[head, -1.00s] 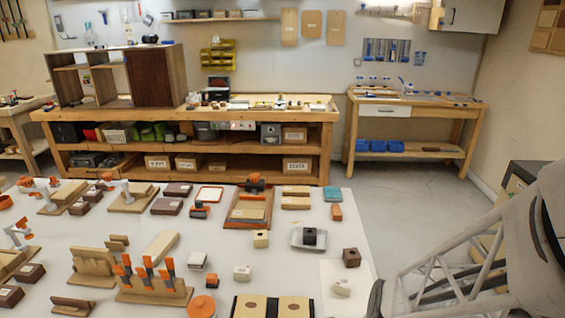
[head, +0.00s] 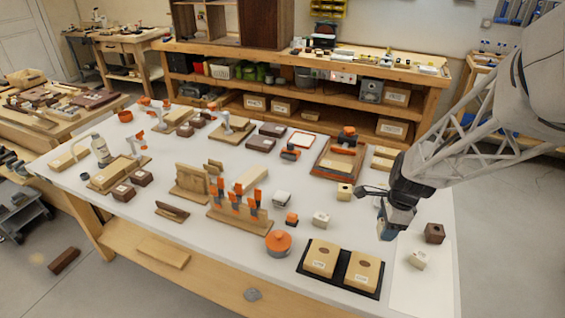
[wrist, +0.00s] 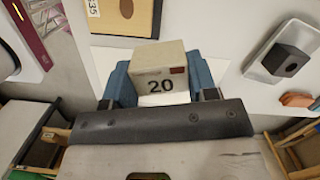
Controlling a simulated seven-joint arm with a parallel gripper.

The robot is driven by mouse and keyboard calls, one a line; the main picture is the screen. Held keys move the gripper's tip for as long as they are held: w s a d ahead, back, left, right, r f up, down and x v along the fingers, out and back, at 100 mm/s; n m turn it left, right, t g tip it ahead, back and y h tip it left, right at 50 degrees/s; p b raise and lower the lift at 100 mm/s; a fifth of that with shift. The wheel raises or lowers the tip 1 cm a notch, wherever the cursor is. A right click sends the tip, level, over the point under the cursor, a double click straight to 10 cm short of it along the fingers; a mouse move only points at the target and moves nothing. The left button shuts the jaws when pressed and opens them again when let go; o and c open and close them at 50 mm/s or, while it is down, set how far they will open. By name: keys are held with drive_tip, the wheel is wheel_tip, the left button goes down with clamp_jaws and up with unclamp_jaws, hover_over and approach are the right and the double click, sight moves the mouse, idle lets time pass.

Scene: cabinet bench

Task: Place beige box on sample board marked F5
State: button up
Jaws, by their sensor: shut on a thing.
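My gripper (head: 388,228) hangs over the right part of the white table. In the wrist view its blue fingers (wrist: 160,85) are shut on a beige box (wrist: 160,65) with "20" on its near face and a small dark red mark. In the head view the held box is hidden or too small to tell. Two tan sample boards, left (head: 320,258) and right (head: 362,270), lie side by side in a black tray, just left of and nearer than my gripper. Their labels are too small to read. A tan board (wrist: 125,15) with a partly readable label shows in the wrist view, beyond the held box.
Loose pale boxes (head: 320,218) (head: 345,190) (head: 417,258) and a dark brown box (head: 434,232) stand around my gripper. An orange round pot (head: 278,243) and a rack of orange-handled tools (head: 240,212) are left of the boards. A metal tray (wrist: 285,55) holds a dark block.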

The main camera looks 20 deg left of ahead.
drive_tip(key=w+a+r+n, duration=0.2)
drive_tip(key=w+a, duration=0.7)
drive_tip(key=a, duration=0.3)
drive_tip(key=n, duration=0.4)
hover_over(248, 176)
drive_tip(key=shift+w+d+g+h, duration=0.2)
drive_tip(key=shift+d+g+h, duration=0.05)
drive_tip(key=shift+g+h, duration=0.05)
drive_tip(key=shift+f, duration=3.15)
drive_tip(key=shift+f, duration=1.85)
drive_tip(key=shift+f, duration=0.1)
